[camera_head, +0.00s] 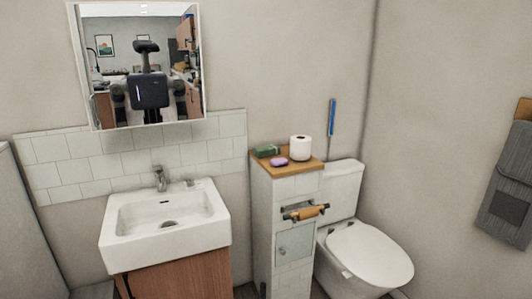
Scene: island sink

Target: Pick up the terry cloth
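Neither of my grippers is in view. My body shows only as a reflection in the mirror (141,60).
A white sink (165,226) stands at left on a wooden cabinet. The narrow tiled cabinet (287,225) holds a purple soap (279,161) and a toilet roll (300,148). A toilet (367,258) stands to its right. A blue-handled brush (332,117) rises behind the cabinet.

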